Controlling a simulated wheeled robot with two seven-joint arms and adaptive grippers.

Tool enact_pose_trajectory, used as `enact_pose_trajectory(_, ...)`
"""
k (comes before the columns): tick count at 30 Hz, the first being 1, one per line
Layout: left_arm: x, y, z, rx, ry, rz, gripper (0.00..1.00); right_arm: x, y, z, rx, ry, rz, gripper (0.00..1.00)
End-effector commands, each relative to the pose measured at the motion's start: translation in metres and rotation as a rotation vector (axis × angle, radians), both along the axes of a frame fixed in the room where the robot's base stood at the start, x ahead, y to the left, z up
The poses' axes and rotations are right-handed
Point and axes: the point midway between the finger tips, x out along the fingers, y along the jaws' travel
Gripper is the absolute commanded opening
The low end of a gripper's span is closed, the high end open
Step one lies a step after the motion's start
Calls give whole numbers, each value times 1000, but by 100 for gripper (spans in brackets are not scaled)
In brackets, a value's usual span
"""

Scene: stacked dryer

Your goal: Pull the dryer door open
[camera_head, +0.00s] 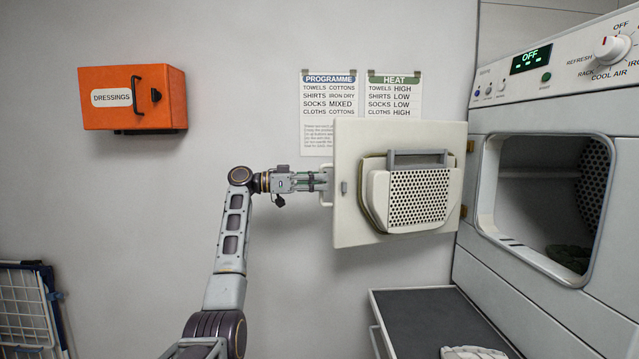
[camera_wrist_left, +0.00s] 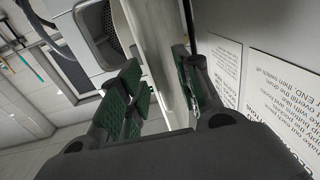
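The dryer door (camera_head: 349,215) is a cream square panel with a perforated lint filter (camera_head: 418,198) on its inner face. It stands swung wide open to the left of the dryer (camera_head: 482,190), and the drum opening (camera_head: 540,190) is exposed. My left gripper (camera_head: 320,181) is at the door's left edge, by the pale handle (camera_head: 327,192). In the left wrist view its green-padded fingers (camera_wrist_left: 162,92) are spread apart, with the door (camera_wrist_left: 160,40) running between and beyond them. Contact with the handle is unclear. My right gripper is out of view.
An orange dressings box (camera_head: 110,118) hangs on the left wall. Programme and heat posters (camera_head: 361,82) are behind the door. A dark-topped pulled-out shelf (camera_head: 430,312) with white cloth (camera_head: 470,352) is below. A drying rack (camera_head: 28,310) stands at lower left.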

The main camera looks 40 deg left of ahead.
Motion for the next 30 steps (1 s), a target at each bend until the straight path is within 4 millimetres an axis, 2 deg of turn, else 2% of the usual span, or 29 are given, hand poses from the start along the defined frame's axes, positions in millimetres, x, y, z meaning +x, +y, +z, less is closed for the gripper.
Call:
enact_pose_trajectory(8,-16,19,0,1,1,3,33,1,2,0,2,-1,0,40)
enact_pose_trajectory(24,-67,76,0,0,1,2,33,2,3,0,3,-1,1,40)
enact_pose_trajectory(30,-76,85,-1,-1,2,0,33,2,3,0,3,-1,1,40)
